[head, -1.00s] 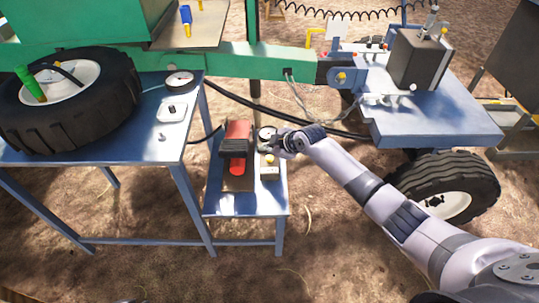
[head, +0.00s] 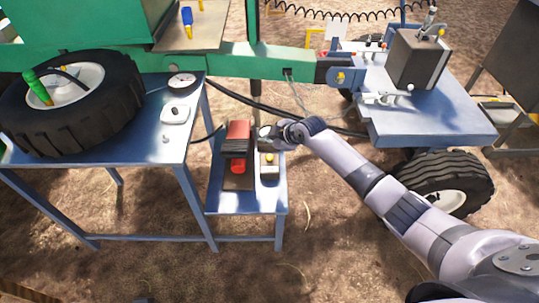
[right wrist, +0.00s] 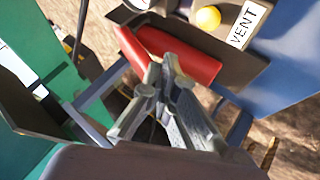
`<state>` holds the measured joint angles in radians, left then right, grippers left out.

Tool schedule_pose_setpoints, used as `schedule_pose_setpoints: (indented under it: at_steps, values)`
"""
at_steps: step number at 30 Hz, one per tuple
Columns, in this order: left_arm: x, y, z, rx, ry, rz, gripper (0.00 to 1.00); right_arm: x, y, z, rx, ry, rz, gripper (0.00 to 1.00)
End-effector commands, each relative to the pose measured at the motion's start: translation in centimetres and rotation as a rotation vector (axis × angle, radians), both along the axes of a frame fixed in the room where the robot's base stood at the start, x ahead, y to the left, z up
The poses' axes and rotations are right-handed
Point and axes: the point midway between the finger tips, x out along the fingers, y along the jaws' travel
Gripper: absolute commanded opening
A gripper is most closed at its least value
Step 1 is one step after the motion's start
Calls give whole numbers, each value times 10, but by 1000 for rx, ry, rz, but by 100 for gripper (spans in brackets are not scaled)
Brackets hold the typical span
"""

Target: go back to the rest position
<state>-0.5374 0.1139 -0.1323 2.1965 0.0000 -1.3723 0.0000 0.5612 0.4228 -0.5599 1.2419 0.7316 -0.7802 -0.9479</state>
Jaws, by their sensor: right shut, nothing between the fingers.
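My right gripper (head: 268,137) is shut and empty. It hangs at the right of a red device (head: 238,132) on a small low blue stand (head: 255,203). In the right wrist view its closed fingertips (right wrist: 172,62) appear in front of two red parts (right wrist: 182,50); I cannot tell whether they touch them. A yellow knob (head: 269,158) sits just below the gripper in the head view. It also shows in the wrist view (right wrist: 207,17), beside a white VENT label (right wrist: 243,26). My left gripper is not in view.
A blue table (head: 140,150) with a large tyre (head: 70,100), a gauge (head: 182,82) and a white device (head: 174,113) stands left. A green beam (head: 265,65) runs behind. A blue platform (head: 430,128) over a wheel (head: 450,185) is right. The ground in front is clear.

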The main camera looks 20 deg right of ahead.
Motion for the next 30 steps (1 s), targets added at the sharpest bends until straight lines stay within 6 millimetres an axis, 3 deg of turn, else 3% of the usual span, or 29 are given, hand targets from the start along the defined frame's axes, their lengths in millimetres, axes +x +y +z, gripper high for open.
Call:
schedule_pose_setpoints:
  at_steps: [20, 23, 25, 30]
  values:
    - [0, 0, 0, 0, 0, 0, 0, -4, 3, -4, 4, 8, -1, 0]
    - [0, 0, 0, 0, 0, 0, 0, -26, 15, -19, 27, 49, -11, 0]
    - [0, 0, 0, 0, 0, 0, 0, -55, 31, -37, 57, 103, -31, 0]
    - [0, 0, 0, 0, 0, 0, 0, -158, 59, -78, 148, 279, -180, 0]
